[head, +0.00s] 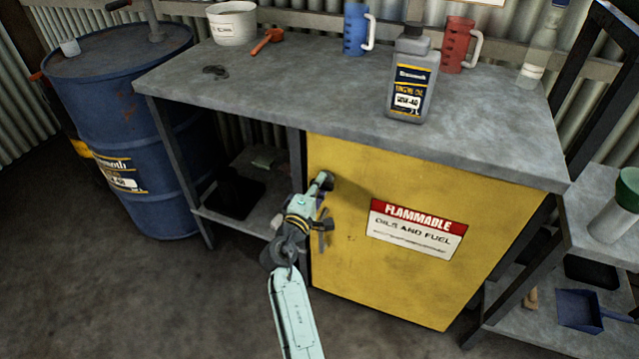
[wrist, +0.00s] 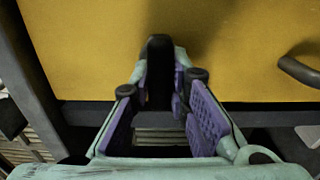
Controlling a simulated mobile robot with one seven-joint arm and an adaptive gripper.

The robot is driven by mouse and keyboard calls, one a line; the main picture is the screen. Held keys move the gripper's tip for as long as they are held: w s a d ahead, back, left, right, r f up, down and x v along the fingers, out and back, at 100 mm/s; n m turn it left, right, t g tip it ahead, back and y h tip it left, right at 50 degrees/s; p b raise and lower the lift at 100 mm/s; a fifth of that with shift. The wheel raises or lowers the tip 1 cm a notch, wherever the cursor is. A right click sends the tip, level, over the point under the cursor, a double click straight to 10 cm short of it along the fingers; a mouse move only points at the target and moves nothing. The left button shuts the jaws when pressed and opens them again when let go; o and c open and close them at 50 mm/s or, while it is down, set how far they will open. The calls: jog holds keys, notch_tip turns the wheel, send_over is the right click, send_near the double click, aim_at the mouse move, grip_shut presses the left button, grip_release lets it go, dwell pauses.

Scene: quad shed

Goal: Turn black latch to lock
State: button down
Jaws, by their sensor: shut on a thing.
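The black latch (wrist: 159,55) is on the yellow cabinet door (wrist: 230,45), near the door's edge. In the wrist view it stands upright in the picture, between the tips of my gripper (wrist: 160,84). My gripper is shut on it; the purple finger pads still stand apart nearer the palm. In the head view my gripper (head: 320,187) is at the upper left of the yellow door (head: 345,250), just below the worktop, and the latch is mostly hidden there. Whether the latch is in its locked position I cannot tell.
A dark curved handle (wrist: 302,68) is on the door, right of my gripper in the wrist view. The grey worktop (head: 300,105) overhangs the door and carries an oil bottle (head: 411,80). A blue drum (head: 125,125) stands left. Open shelves lie left of the door.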

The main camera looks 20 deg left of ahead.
dwell(0.3)
jog(key=c, duration=1.5)
grip_release()
jog(key=s, duration=1.2)
jog(key=shift+a, duration=0.25)
